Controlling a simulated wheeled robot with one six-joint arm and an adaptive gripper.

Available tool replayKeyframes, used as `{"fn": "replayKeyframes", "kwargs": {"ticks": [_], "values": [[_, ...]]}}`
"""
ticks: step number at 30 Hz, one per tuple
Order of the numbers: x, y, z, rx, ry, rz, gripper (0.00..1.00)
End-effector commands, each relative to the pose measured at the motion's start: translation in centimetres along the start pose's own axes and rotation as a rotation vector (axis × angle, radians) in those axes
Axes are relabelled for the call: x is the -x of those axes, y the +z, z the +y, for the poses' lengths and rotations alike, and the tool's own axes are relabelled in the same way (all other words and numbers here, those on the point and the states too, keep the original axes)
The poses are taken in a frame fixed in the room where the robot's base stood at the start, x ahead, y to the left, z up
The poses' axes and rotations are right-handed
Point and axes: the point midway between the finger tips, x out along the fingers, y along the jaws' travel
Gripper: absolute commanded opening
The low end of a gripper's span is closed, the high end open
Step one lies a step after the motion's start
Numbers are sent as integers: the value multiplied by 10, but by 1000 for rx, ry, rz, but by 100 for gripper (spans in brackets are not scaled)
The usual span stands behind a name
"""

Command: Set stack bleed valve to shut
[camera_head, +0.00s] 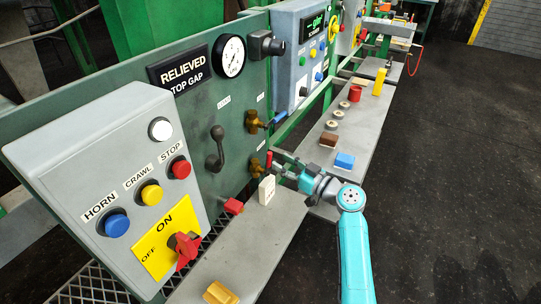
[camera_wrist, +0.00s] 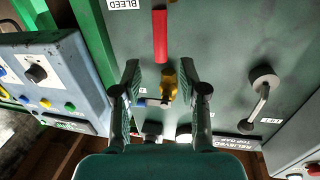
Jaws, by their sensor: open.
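My gripper (camera_head: 276,163) is open at the handle. In the wrist view, its fingertips (camera_wrist: 160,66) stand apart on either side of the handle's near end. I cannot tell whether either finger touches it.
Another brass valve with a blue handle (camera_head: 278,117) sits just above. A black lever (camera_head: 215,150) and gauge (camera_head: 231,57) are on the same panel. Dark floor at right is clear.

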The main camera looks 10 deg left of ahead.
Motion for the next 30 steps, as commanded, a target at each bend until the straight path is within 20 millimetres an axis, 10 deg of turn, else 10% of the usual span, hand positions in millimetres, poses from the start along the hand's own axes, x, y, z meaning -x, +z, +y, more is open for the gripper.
{"fn": "replayKeyframes", "kwargs": {"ticks": [10, 23, 30], "values": [[-51, 0, 0, 0, 0, -1, 42], [-59, 1, 0, -1, 1, -1, 42], [-59, 1, 0, -1, 1, -1, 0]]}}
